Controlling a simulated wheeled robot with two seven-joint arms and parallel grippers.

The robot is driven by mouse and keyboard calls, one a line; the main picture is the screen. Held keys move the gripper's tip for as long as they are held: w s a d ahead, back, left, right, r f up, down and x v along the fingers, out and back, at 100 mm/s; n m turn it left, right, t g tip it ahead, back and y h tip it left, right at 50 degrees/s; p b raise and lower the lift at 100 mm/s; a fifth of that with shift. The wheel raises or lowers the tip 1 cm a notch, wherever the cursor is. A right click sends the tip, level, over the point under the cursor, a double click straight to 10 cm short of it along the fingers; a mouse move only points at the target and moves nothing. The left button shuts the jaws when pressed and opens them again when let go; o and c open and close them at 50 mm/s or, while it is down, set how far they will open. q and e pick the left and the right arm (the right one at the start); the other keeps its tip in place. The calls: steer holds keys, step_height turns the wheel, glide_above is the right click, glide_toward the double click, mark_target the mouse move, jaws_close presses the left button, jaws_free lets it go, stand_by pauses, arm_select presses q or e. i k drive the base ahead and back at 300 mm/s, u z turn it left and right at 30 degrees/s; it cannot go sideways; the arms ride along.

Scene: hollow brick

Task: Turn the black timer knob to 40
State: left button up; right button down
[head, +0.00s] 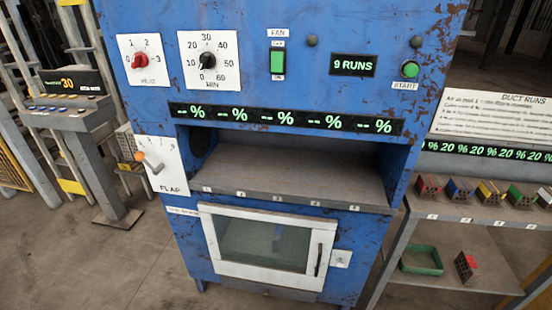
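The black timer knob (207,60) sits in the middle of a white dial plate (222,78) on the upper part of the blue machine. The dial is marked 10, 20, 30, 40, 50 and 60 with MIN below; 40 is at the upper right of the knob. The knob's pointer is too small to read surely. Neither of my grippers is in view, and nothing touches the knob.
A red HEAT knob (140,61) is left of the timer, and a green FAN switch (277,62) right of it. An orange-tipped FLAP lever (146,160) sticks out lower left. A shelf with bricks (470,206) stands right. The panel front is clear.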

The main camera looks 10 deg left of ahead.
mark_target(207, 60)
steer(key=k, duration=0.5)
steer(key=z, duration=1.7)
steer(key=i, duration=0.85)
steer(key=u, duration=1.7)
